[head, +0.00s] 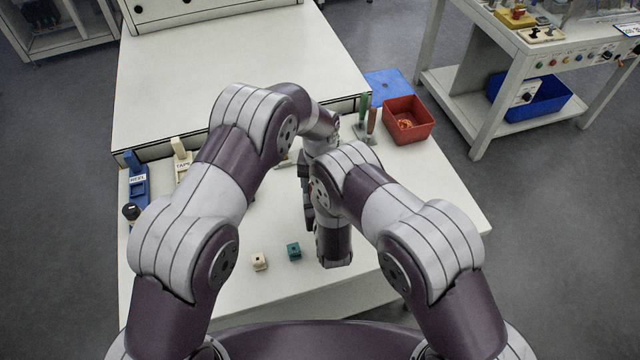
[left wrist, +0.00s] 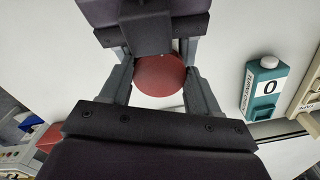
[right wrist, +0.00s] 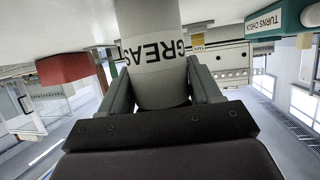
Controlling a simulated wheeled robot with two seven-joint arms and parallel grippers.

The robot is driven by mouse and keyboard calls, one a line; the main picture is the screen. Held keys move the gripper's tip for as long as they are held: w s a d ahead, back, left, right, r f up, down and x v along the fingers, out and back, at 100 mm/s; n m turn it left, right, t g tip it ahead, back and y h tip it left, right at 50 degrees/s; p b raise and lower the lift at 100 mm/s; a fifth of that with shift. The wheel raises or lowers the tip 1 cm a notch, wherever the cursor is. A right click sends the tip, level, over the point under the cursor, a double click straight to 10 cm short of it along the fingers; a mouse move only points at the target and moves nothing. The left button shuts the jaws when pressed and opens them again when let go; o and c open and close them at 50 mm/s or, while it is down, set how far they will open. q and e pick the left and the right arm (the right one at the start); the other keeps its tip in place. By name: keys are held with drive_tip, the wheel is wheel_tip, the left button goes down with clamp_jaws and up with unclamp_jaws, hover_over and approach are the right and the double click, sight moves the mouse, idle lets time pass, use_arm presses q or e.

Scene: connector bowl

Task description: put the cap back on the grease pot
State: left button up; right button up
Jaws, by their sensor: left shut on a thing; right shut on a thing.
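The grease pot (right wrist: 158,75) is a pale grey cylinder with a white label reading "GREAS". My right gripper (right wrist: 160,95) is shut on its side in the right wrist view. The cap (left wrist: 160,75) is a dark red round disc in the left wrist view. My left gripper (left wrist: 160,85) is shut on it, a finger on each side. My right gripper's dark body also shows just beyond the cap. The pot's mouth is hidden, so I cannot tell whether cap and pot touch. In the head view my arms hide cap and pot.
A red bin (head: 408,125) is at the table's right. Blue (head: 137,185) and cream (head: 182,160) stands are at the left.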

use_arm(q)
drive_tip(key=shift+s+a+f, duration=0.15)
drive_tip(key=shift+f, duration=0.4)
drive_tip(key=shift+s+a+f, duration=0.1)
drive_tip(key=shift+s+f, duration=0.05)
drive_tip(key=shift+f, duration=0.35)
drive_tip(key=o, duration=0.7)
idle(0.3)
drive_tip(key=shift+w+d+r, duration=0.1)
drive_tip(key=shift+w+r, duration=0.05)
drive_tip(key=shift+r, duration=2.1)
drive_tip(key=shift+w, duration=0.1)
drive_tip(key=c, duration=1)
drive_tip(key=shift+r, duration=0.1)
